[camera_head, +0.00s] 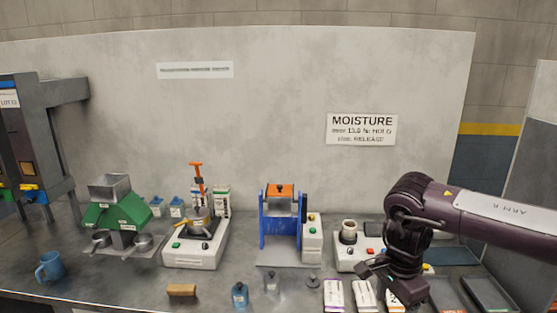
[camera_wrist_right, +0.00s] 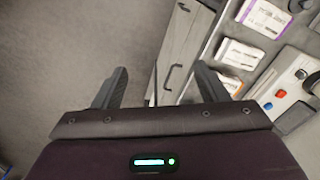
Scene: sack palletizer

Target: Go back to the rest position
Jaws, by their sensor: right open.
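My right arm comes in from the right in the head view, bent at a dark joint, with its gripper (camera_head: 374,274) low over the front right of the bench. In the right wrist view, the two fingers of my right gripper (camera_wrist_right: 160,88) stand wide apart with nothing between them. Beyond them are the floor (camera_wrist_right: 70,50) and a grey cabinet front (camera_wrist_right: 181,50). My left gripper is not in view.
White packets (camera_head: 334,294) lie at the bench front near my right gripper. A blue press (camera_head: 264,232), a white scale (camera_head: 190,256), a green splitter (camera_head: 112,214) and a moisture meter (camera_head: 346,253) stand on the bench (camera_head: 120,285). Dark trays (camera_head: 490,292) lie at right; a blue mug (camera_head: 50,267) is at left.

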